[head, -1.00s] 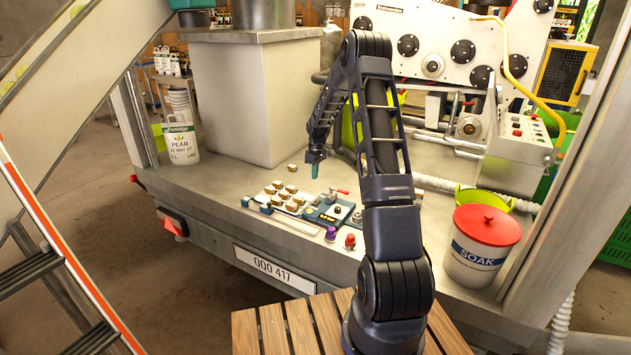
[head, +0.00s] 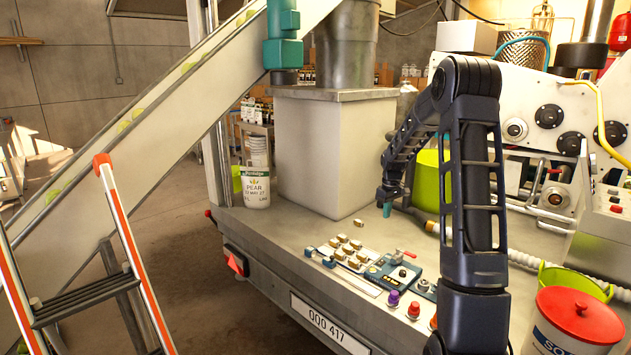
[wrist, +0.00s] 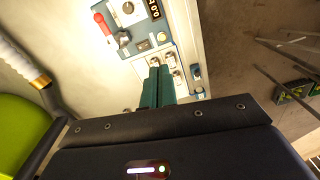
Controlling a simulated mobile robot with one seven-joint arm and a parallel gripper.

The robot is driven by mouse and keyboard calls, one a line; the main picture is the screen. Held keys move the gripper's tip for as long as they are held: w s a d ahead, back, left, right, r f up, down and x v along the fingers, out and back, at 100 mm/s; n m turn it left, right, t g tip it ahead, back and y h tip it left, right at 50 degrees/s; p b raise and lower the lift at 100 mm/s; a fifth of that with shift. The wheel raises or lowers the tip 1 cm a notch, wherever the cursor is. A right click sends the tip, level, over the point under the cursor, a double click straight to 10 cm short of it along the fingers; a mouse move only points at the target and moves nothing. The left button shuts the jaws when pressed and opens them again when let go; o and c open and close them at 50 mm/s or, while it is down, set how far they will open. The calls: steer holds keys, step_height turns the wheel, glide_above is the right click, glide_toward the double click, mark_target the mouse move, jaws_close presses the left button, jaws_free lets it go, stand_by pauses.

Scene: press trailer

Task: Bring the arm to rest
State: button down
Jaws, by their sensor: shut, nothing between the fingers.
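My gripper (head: 387,209) hangs at the end of my bent arm, pointing down above the trailer bed (head: 285,228). Its teal fingers are together with nothing between them. In the wrist view the closed fingers (wrist: 158,84) point toward a panel with a red lever, a knob and small brass pieces.
A white bucket with a red lid (head: 580,315) stands at the lower right, beside a green bowl (head: 572,280). A large pale box (head: 325,150) stands behind the tray. A ladder (head: 120,240) and sloping chute (head: 120,140) are at the left. A lime tub (head: 428,185) is behind my arm.

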steer(key=s+a+r+m+t, duration=0.1)
steer(key=s+r+m+t, duration=0.15)
steer(key=s+r, duration=1.6)
steer(key=s+m+t, duration=0.2)
steer(key=s+m, duration=0.3)
steer(key=s, duration=1.9)
steer(key=shift+s+a, duration=0.15)
steer(key=shift+s, duration=0.2)
steer(key=c, duration=2.2)
jaws_free()
steer(key=shift+r, duration=0.1)
